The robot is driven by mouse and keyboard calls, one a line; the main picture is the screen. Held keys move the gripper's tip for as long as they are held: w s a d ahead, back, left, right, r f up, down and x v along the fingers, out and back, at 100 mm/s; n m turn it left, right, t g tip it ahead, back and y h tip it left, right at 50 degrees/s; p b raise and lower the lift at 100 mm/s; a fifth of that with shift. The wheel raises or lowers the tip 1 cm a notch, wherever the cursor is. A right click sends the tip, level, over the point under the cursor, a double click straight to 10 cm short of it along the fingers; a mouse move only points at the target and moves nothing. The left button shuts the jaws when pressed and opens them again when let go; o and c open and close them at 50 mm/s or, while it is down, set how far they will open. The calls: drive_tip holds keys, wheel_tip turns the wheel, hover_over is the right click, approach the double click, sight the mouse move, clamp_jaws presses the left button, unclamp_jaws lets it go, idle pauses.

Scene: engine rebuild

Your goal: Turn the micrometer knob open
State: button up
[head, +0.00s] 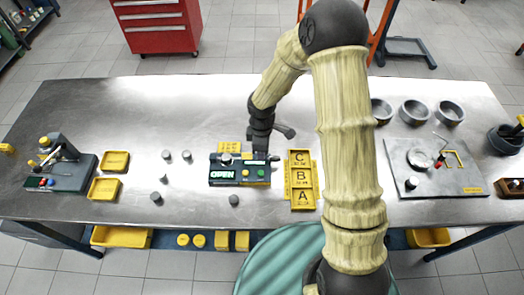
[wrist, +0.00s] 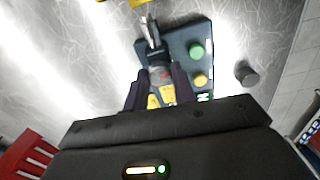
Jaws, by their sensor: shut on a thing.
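The micrometer stands on a dark green base (head: 222,182) in the middle of the bench, with a lit OPEN sign on its front. The base (wrist: 176,45) also shows in the wrist view, with a green button (wrist: 197,50) and a yellow button (wrist: 200,79). My gripper (head: 262,154) reaches down over the right part of the base. In the wrist view my gripper (wrist: 160,88) has its dark fingers on both sides of the grey micrometer knob (wrist: 160,73) and is shut on it. The fingers partly hide the knob.
A yellow tray marked C, B, A (head: 302,207) stands close to the right of the base. Several grey cylinders (head: 156,197) stand to the left, beside yellow bins (head: 104,188). A plate with parts (head: 455,178) lies at the right. The bench's back left is clear.

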drive_tip(key=m+b, duration=0.2)
drive_tip(key=m, duration=0.3)
drive_tip(key=shift+m, duration=0.3)
drive_tip(key=m+b, duration=0.1)
drive_tip(key=m, duration=0.4)
drive_tip(key=shift+b, duration=0.35)
drive_tip(key=o, duration=1)
wheel_tip(320, 180, up, 17)
drive_tip(key=b, duration=0.1)
drive_tip(key=shift+r+b, duration=0.2)
drive_tip(key=shift+b, duration=0.2)
